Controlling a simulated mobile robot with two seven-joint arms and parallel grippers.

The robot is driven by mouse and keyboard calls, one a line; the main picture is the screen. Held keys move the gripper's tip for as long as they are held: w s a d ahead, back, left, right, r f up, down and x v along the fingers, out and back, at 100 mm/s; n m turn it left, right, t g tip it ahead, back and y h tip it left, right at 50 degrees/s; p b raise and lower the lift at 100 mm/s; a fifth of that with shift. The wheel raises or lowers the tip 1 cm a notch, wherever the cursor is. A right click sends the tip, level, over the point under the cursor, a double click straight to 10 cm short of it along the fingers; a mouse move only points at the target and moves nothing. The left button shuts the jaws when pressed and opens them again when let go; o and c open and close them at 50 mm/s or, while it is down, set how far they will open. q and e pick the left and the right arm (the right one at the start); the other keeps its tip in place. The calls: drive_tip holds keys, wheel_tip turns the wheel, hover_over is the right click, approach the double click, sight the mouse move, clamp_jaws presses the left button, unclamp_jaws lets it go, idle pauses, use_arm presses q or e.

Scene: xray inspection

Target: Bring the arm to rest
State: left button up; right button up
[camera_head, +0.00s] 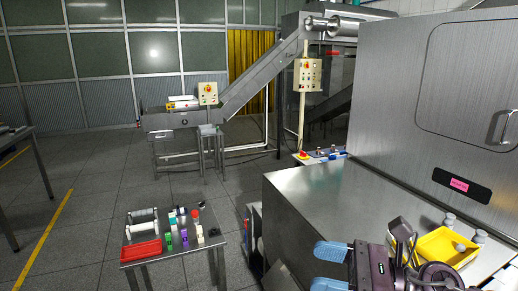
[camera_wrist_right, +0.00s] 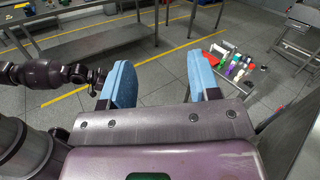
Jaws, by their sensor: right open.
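My right gripper (camera_head: 329,268) is low in the head view, over the left part of the metal counter (camera_head: 320,190). Its two blue fingers are spread apart with nothing between them. In the right wrist view the gripper (camera_wrist_right: 161,82) is also open and empty, with the grey floor showing between its fingers. Its wrist and arm cover the counter's lower right part in the head view. My left gripper shows in neither view.
A yellow tray (camera_head: 428,247) with small grey-white bottles in and around it stands right of my right wrist. A large metal cabinet (camera_head: 400,90) rises behind. A small table (camera_head: 178,252) holds a red tray (camera_head: 141,251) and several bottles.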

drive_tip(key=w+d+f+m+t+h, duration=0.15)
drive_tip(key=d+m+t+h, duration=0.55)
drive_tip(key=m, duration=0.8)
drive_tip(key=w+d+f+m+t+h, duration=0.1)
drive_tip(key=w+d+m+t+h, duration=0.3)
drive_tip(key=m+t, duration=0.75)
drive_tip(key=s+d+f+m+g+h, duration=0.35)
drive_tip(key=f+m+h, duration=0.2)
drive_tip(key=m, duration=0.25)
drive_tip(key=s+d+f+m+g+h, duration=0.35)
drive_tip(key=f+m+g, duration=0.2)
drive_tip(key=m, duration=0.35)
drive_tip(key=s+f+m+g, duration=1.05)
drive_tip(key=s+f, duration=0.25)
drive_tip(key=s, duration=0.4)
drive_tip(key=w+a+f+n+t+y, duration=0.1)
drive_tip(key=w+f+t, duration=0.6)
drive_tip(key=f, duration=0.3)
drive_tip(key=shift+t+y, duration=0.3)
drive_tip(key=shift+t, duration=0.2)
